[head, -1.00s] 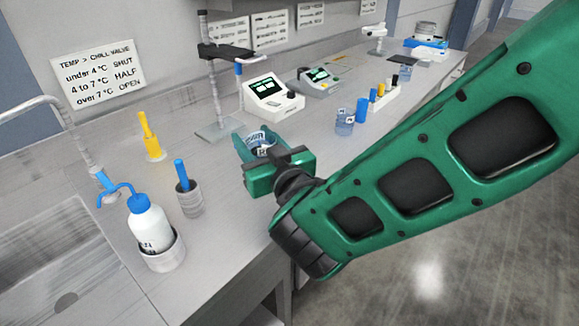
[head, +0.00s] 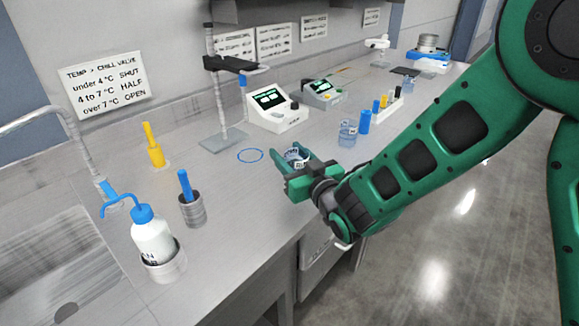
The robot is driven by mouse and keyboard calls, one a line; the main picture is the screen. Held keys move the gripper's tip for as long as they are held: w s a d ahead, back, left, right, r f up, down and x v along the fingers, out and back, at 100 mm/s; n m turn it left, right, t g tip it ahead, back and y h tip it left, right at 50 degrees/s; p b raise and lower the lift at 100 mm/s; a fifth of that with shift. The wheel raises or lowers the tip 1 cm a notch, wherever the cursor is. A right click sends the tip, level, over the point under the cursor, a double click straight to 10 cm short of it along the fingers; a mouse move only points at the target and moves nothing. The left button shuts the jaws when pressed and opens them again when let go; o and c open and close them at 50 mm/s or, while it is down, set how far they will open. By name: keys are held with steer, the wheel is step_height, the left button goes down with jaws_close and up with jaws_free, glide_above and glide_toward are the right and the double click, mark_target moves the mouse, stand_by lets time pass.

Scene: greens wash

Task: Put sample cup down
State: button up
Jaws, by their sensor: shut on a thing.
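The gripper hides the cup's lower part. A blue ring mark (head: 250,156) lies bare on the counter just left of the gripper.
The counter (head: 225,190) is clear around the ring. A stand (head: 220,142) and a meter (head: 272,105) are behind. A clear blue-tinted cup (head: 348,133) stands to the right. A wash bottle (head: 152,235) and sink (head: 60,260) are left.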

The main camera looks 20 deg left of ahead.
steer(key=shift+f, duration=1.75)
steer(key=shift+f, duration=0.15)
steer(key=o, duration=1.1)
steer(key=shift+o, duration=0.2)
steer(key=shift+v, duration=1.15)
steer(key=shift+d+f, duration=0.15)
steer(key=shift+d, duration=0.2)
steer(key=shift+s+d, duration=0.15)
steer(key=shift+d, duration=0.1)
steer(key=shift+s+d+f, duration=0.1)
steer(key=shift+d+f, duration=0.05)
steer(key=shift+f, duration=0.05)
steer(key=shift+s+d+f, duration=0.1)
steer(key=shift+d, duration=0.05)
